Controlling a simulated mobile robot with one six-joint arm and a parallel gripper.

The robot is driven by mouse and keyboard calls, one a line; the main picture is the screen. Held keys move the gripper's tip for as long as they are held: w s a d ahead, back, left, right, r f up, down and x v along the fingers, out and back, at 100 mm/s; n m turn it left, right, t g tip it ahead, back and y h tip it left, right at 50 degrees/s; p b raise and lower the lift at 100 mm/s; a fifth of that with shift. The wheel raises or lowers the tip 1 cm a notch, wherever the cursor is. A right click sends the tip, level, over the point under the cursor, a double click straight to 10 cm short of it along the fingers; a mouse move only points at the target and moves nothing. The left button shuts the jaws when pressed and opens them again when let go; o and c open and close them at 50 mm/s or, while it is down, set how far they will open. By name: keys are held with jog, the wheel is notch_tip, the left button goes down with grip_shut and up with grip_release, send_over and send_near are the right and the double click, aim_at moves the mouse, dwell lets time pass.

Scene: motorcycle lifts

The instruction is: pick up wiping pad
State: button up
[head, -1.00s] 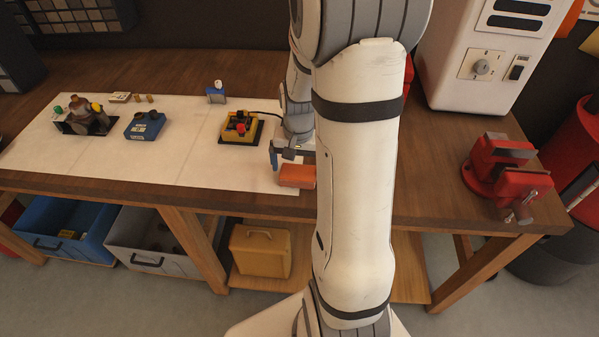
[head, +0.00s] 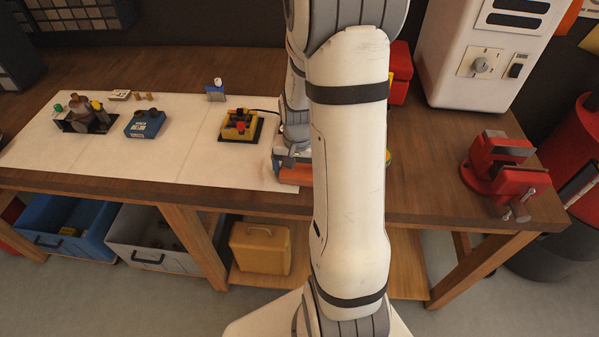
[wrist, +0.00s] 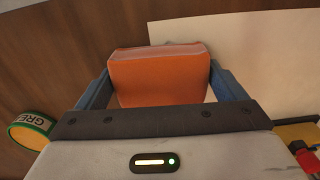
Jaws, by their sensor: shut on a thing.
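The wiping pad is an orange block with a pale strip along its far edge. In the wrist view the wiping pad (wrist: 160,78) sits between the two blue fingers of my gripper (wrist: 160,88). My gripper is shut on it. In the head view the orange pad (head: 295,175) shows at the right end of the white mat, with my gripper (head: 288,165) over it. My arm hides part of the pad there. I cannot tell whether the pad still touches the bench.
A yellow control box (head: 240,125) with a red knob stands on the white mat (head: 190,165), left of my gripper. A green-rimmed tin (wrist: 32,130) is close by in the wrist view. A red vise (head: 505,175) is at the bench's right end.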

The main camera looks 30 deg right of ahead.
aim_at(298, 170)
notch_tip(298, 170, up, 10)
jog(key=shift+r+b, duration=0.1)
jog(key=shift+b, duration=0.5)
jog(key=o, duration=0.3)
jog(key=shift+c, duration=1.1)
